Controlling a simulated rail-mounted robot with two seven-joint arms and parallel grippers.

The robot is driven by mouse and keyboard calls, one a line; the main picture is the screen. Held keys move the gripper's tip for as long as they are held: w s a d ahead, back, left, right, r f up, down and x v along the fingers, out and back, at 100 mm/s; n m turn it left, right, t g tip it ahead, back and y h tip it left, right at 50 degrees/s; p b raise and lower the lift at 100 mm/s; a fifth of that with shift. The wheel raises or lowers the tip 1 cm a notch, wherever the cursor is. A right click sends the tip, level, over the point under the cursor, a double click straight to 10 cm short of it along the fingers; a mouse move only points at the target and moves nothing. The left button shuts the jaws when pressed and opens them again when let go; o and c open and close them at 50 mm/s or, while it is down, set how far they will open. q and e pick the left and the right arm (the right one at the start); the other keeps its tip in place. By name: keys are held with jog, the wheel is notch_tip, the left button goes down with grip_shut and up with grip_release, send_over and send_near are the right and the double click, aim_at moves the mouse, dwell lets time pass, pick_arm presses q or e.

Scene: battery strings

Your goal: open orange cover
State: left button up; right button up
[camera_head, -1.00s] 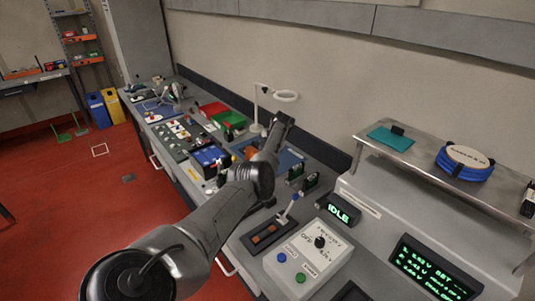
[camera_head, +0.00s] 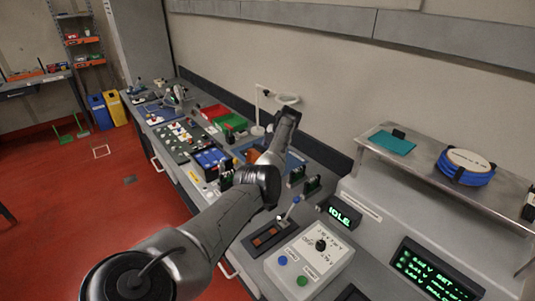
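An orange piece (camera_head: 251,155), possibly the orange cover, shows only in part on the bench, just left of my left arm's far end. The arm hides the rest, so I cannot tell if it is open or shut. My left arm comes in from the bottom and reaches across the bench. Its far end with my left gripper (camera_head: 288,117) is near the back of the bench. The fingers are too small and turned away to read. My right gripper is not in view.
A grey control box (camera_head: 318,254) with a knob and buttons is at front right. A metal shelf (camera_head: 430,172) rises at right.

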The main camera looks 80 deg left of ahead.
pick_arm(q)
jog(key=v, duration=0.9)
jog(key=shift+r, duration=0.15)
dwell(0.4)
